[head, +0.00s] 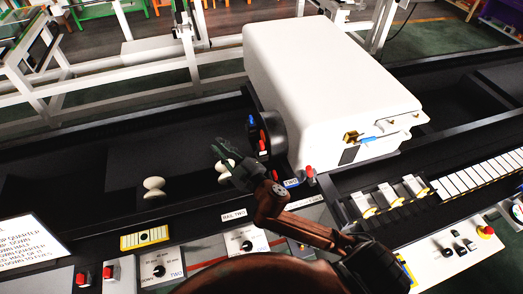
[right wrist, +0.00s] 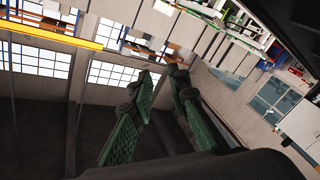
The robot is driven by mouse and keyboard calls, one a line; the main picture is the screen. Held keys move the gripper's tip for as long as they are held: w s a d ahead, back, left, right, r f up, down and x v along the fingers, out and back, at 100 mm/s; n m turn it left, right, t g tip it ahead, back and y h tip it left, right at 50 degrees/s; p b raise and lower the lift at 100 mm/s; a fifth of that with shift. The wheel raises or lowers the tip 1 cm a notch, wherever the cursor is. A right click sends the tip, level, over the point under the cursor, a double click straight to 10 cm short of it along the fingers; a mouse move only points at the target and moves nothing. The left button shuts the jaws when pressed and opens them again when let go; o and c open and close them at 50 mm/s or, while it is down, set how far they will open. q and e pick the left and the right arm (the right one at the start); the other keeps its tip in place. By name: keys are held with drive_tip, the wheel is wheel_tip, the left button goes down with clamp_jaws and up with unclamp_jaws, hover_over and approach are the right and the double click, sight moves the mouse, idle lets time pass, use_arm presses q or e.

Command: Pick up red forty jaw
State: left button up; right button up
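A small red piece (head: 262,137) sits at the face of a dark round part (head: 271,125) on the left end of the white machine housing. A blue piece (head: 252,120) is just above it. No label I can read marks either as the forty jaw. My right gripper (head: 220,150) is just left of the red piece, apart from it in the picture. In the right wrist view its two green-padded fingers (right wrist: 160,95) stand apart with nothing between them. My left gripper is not in view.
The white machine housing (head: 325,80) fills the upper right. Control panels (head: 160,265) with red buttons line the front edge.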

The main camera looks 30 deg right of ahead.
drive_tip(key=s+a+r+n+g+y, duration=0.1)
drive_tip(key=a+r+n+y, duration=0.35)
drive_tip(key=a+n, duration=0.2)
drive_tip(key=s+a+r+n+g+y, duration=0.1)
drive_tip(key=a+r+n+y, duration=0.2)
drive_tip(key=a+n+y, duration=0.3)
drive_tip(key=s+a+n+g+y, duration=0.2)
drive_tip(key=a+n+g, duration=0.2)
drive_tip(key=a+g, duration=0.15)
drive_tip(key=n+g+h, duration=0.6)
drive_tip(key=n+h, duration=0.1)
drive_tip(key=h, duration=1)
hover_over(262, 143)
drive_tip(key=s, duration=0.2)
wheel_tip(262, 143, down, 16)
drive_tip(key=shift+m, duration=0.25)
drive_tip(key=p+x, duration=0.1)
drive_tip(key=x, duration=0.1)
drive_tip(key=p+x, duration=0.1)
drive_tip(key=x, duration=0.2)
drive_tip(key=shift+a+p, duration=0.3)
drive_tip(key=shift+w+f, duration=0.1)
drive_tip(key=shift+f, duration=0.2)
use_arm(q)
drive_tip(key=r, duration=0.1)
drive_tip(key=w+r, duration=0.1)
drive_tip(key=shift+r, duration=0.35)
